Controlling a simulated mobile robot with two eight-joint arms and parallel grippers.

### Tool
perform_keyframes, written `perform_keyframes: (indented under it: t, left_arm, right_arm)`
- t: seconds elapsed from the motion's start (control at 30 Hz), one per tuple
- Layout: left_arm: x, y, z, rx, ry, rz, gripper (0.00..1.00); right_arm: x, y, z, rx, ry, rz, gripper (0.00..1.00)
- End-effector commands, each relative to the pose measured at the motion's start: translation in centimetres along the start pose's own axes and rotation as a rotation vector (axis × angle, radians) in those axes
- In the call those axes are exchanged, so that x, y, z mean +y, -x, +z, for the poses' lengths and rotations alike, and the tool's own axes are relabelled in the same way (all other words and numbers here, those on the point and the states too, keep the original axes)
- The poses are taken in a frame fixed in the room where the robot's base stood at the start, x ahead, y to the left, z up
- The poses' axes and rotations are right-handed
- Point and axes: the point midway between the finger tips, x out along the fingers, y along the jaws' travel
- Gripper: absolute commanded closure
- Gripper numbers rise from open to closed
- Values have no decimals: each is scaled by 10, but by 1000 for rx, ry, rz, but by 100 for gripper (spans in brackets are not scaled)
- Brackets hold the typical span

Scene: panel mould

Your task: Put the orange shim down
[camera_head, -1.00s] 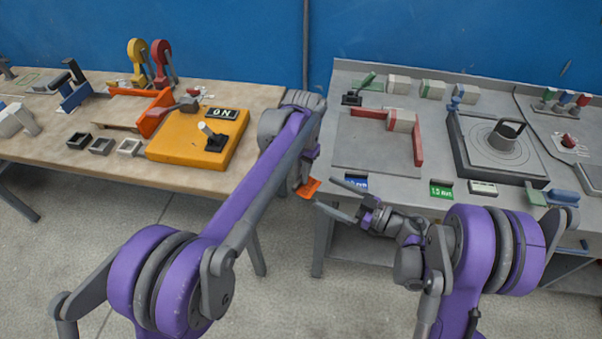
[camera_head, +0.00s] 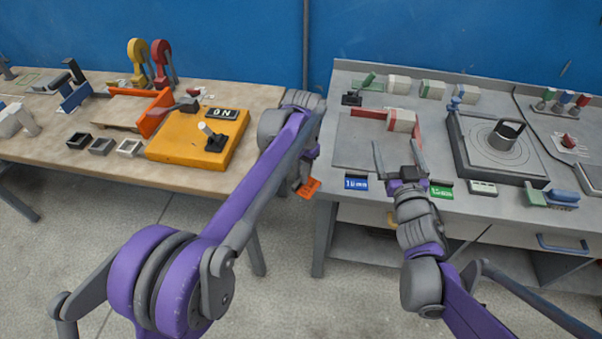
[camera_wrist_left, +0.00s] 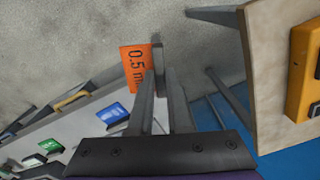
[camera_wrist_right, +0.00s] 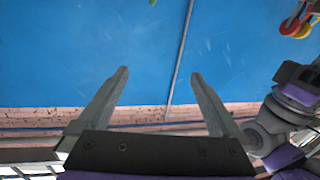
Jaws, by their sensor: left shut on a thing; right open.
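The orange shim (camera_head: 309,188) is held by my left gripper (camera_head: 300,184) in the gap between the two tables, near the grey table's front left corner. My right gripper (camera_head: 400,150) is open and empty over the front of the grey table. In the right wrist view its fingers (camera_wrist_right: 160,80) are apart with nothing between them.
A blue label shim (camera_head: 356,183) and a green one (camera_head: 441,191) lie at the grey table's (camera_head: 350,150) front edge. A red corner fence with a block (camera_head: 400,120) stands behind. The wooden table (camera_head: 120,175) holds an orange box (camera_head: 200,140) marked ON.

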Motion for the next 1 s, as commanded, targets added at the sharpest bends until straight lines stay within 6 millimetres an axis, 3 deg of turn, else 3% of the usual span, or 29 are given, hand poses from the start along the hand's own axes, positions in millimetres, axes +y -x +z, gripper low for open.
perform_keyframes:
  t: [0.17,0.3,0.53,0.7,1.0]
  left_arm:
    - [0,0,0,0,0,0,100]
    - [0,0,0,0,0,0,100]
    - [0,0,0,0,0,0,100]
    - [0,0,0,0,0,0,100]
    - [-1,2,1,0,7,0,100]
  right_arm:
    - [7,66,45,-377,-18,165,0]
    - [-11,127,87,-669,-23,152,0]
    - [-48,209,126,-989,-20,25,0]
    - [-62,240,136,-1095,-19,-44,0]
    - [-66,246,138,-1119,-17,-61,0]
